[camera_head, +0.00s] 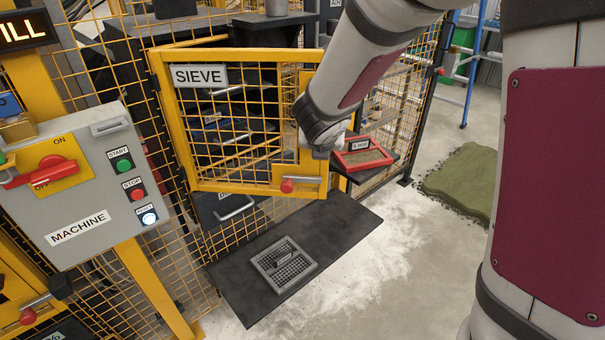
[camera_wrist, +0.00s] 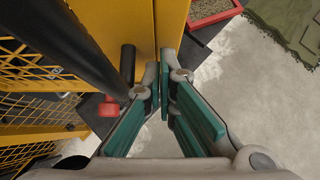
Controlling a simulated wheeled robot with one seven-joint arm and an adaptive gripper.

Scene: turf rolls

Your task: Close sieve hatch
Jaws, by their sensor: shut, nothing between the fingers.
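The sieve hatch (camera_head: 240,189) is a yellow-framed mesh door with a SIEVE sign (camera_head: 199,76). It appears to stand swung out from the yellow fence, with dark shelves showing through its mesh. A latch with a red knob (camera_head: 287,186) is at its lower right; the knob also shows in the wrist view (camera_wrist: 108,107). My gripper (camera_wrist: 166,78) is shut and empty, beside the hatch's yellow edge (camera_wrist: 171,22). I cannot tell whether it touches. In the head view my arm's end is at the hatch's right edge and the fingertips are hidden.
A dark shelf (camera_head: 345,225) below the hatch carries a grey sieve grid (camera_head: 284,264). A red tray (camera_head: 362,153) of brown material sits right of the hatch. The machine control box (camera_head: 75,190) is at left. Green turf (camera_head: 462,182) lies on the open floor at right.

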